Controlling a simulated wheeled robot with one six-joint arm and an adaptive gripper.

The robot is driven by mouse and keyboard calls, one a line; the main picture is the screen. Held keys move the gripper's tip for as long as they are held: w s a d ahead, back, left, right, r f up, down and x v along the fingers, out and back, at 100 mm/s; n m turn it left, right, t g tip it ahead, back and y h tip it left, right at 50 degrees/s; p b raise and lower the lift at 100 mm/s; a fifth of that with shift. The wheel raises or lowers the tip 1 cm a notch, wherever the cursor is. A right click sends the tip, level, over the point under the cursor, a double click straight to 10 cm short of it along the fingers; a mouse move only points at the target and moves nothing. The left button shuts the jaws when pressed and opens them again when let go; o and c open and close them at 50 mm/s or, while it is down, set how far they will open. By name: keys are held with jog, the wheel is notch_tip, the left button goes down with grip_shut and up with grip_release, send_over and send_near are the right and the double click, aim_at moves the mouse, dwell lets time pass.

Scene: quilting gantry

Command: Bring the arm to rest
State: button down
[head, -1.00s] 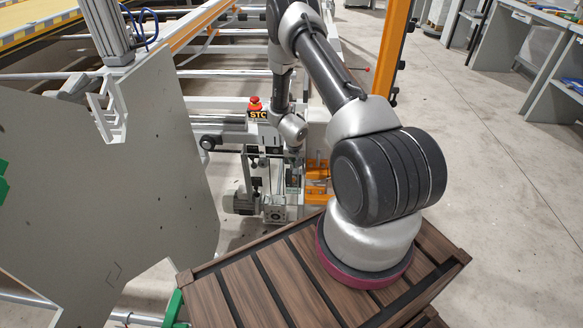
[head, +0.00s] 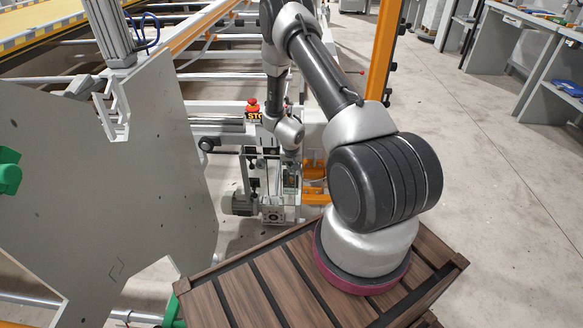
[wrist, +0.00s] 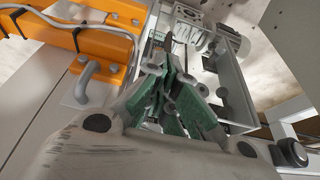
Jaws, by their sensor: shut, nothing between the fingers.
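My gripper (wrist: 174,85) shows in the wrist view, its green-padded fingers drawn together with nothing held between them. Behind it in that view lies grey machine hardware of the gantry. In the head view my arm reaches up from its base, bends over at the top, and hangs its wrist down in front of the gantry. The gripper (head: 291,178) is small and hard to make out there against the machine parts. I cannot tell how far it is from them.
A red stop button (head: 252,105) stands just left of my wrist. An orange post (head: 384,50) rises to its right. A large grey plate (head: 130,190) fills the left. An orange beam (wrist: 75,40) is close at upper left in the wrist view. Open floor (head: 490,200) lies right.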

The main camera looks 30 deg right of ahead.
jog(key=s+a+r+g+y, duration=0.3)
jog(key=s+a+r+y, duration=0.2)
jog(key=s+a+r, duration=0.75)
jog(key=s+r+n+t+h, duration=0.1)
jog(key=s+r+n, duration=0.1)
jog(key=s+r, duration=0.5)
jog(key=s+d+r+n+t, duration=0.1)
jog(key=s+r, duration=0.6)
jog(key=r, duration=1.2)
jog(key=s+d+r+n+t+h, duration=0.1)
jog(key=s+r+n, duration=0.2)
jog(key=s+r, duration=0.4)
notch_tip(320, 180, up, 7)
jog(key=shift+s+f+t+h, duration=0.1)
jog(key=shift+s+t+h, duration=0.2)
jog(key=shift+s, duration=0.05)
